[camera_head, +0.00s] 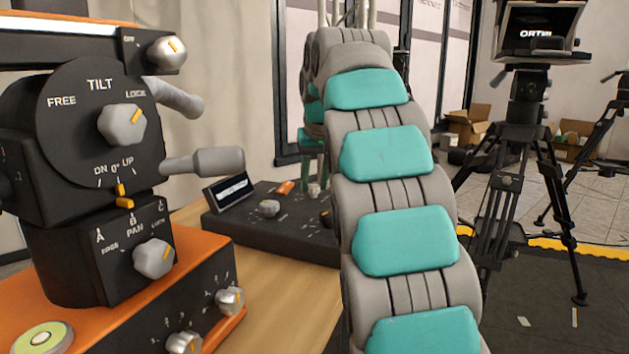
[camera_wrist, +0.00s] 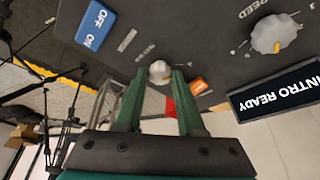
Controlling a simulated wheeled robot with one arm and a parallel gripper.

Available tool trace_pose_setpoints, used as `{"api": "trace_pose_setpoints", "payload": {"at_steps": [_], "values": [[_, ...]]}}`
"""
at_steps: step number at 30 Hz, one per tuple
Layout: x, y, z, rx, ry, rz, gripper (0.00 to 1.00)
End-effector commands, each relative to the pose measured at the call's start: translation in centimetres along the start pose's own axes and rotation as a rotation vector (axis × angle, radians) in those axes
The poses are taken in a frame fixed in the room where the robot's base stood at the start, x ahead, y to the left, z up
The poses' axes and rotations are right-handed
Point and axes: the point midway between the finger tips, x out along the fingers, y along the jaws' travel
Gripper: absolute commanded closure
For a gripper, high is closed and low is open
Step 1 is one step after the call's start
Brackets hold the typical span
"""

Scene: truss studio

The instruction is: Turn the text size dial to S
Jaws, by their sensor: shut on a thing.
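The black control panel (camera_head: 285,235) lies on the wooden table in the head view. In the wrist view its dark top (camera_wrist: 205,35) fills the upper part. A small silver dial (camera_wrist: 160,70) sits between the tips of my green fingers, and my gripper (camera_wrist: 158,78) is shut on it. In the head view the small dial (camera_head: 314,190) shows just below my gripper (camera_head: 313,172), partly hidden behind my arm. Its pointer and the S mark cannot be made out. A larger silver knob (camera_wrist: 273,34) stands by the word SPEED.
A tilted display reading INTRO READY (camera_wrist: 278,97), an orange button (camera_wrist: 198,86) and a blue OFF/ON switch (camera_wrist: 96,25) surround the dial. A camera head with TILT and PAN knobs (camera_head: 85,130) stands close at left, its handle (camera_head: 215,161) reaching toward the panel. A tripod prompter (camera_head: 535,35) stands behind.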

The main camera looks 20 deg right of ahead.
Motion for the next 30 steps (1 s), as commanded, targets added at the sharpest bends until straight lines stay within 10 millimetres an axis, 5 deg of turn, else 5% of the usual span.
{"api": "trace_pose_setpoints", "payload": {"at_steps": [1,2,9,20,30], "values": [[-0.1,0.0,0.0,-0.001,0.002,0.000,1.00],[-0.1,0.0,0.0,-0.001,0.002,0.000,0.61],[-0.1,0.0,0.0,0.000,0.001,0.000,0.34],[-0.2,0.0,-0.1,0.000,0.001,0.000,0.32],[-2.5,0.0,-0.1,-0.001,0.003,0.000,0.32]]}}
